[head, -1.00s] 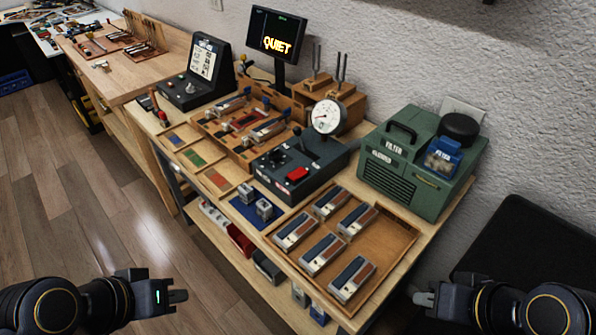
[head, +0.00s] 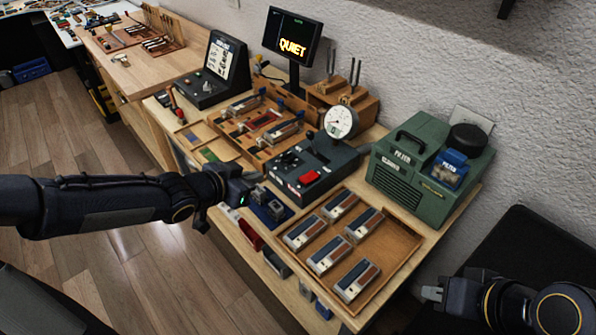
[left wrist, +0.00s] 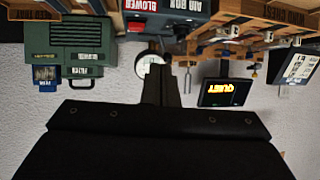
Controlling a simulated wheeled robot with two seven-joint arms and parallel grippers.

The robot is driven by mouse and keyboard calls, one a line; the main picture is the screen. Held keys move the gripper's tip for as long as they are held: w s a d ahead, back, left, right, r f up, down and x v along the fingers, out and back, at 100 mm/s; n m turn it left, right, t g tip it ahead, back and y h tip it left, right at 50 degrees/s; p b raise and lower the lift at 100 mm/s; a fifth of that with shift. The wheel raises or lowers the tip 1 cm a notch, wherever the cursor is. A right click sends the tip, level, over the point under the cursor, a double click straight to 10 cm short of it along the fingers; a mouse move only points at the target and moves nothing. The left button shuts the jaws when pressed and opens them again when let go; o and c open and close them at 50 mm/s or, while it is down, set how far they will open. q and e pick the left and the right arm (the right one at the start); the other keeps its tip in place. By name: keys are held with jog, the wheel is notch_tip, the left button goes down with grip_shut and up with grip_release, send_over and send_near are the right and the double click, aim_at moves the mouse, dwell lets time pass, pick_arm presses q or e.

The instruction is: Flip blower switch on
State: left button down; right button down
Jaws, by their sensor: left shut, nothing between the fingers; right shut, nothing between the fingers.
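The dark control box (head: 318,172) with a round gauge (head: 340,122) on top stands mid-bench. A red switch (head: 310,178) shows on its top face; its tilt is too small to tell. In the left wrist view, which is upside down, the box's BLOWER label (left wrist: 138,5) shows at the top edge. My left gripper (head: 248,188) is shut and empty, left of the control box and near the blue mat, apart from the switch. Its shut fingers show in the left wrist view (left wrist: 160,85). My right gripper (head: 432,293) is shut and empty at lower right, off the bench.
A wooden tray (head: 398,266) with several blocks lies in front of the control box. A green filter case (head: 430,170) stands to the right. A blue mat (head: 268,215) with small metal parts lies by the left gripper. A screen reading QUIET (head: 292,38) stands behind.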

pick_arm(q)
jog(key=shift+w+d+r+m+h, duration=0.15)
jog(key=shift+d+m+h, duration=0.1)
jog(key=shift+d+h, duration=0.3)
jog(key=shift+w+d+r+m+h, duration=0.1)
jog(key=shift+d+m+h, duration=0.1)
jog(key=shift+d+h, duration=0.35)
jog(key=shift+w+d+r+m+h, duration=0.15)
jog(key=shift+d+m+h, duration=0.15)
jog(key=shift+d, duration=0.45)
jog(key=shift+f, duration=0.1)
jog(key=b, duration=0.2)
send_over(298, 187)
jog(key=f, duration=0.3)
jog(key=shift+s+f, duration=0.1)
jog(key=shift+s, duration=0.1)
jog(key=f, duration=0.3)
jog(key=shift+w+d, duration=0.1)
jog(key=shift+w, duration=0.1)
jog(key=shift+f, duration=0.65)
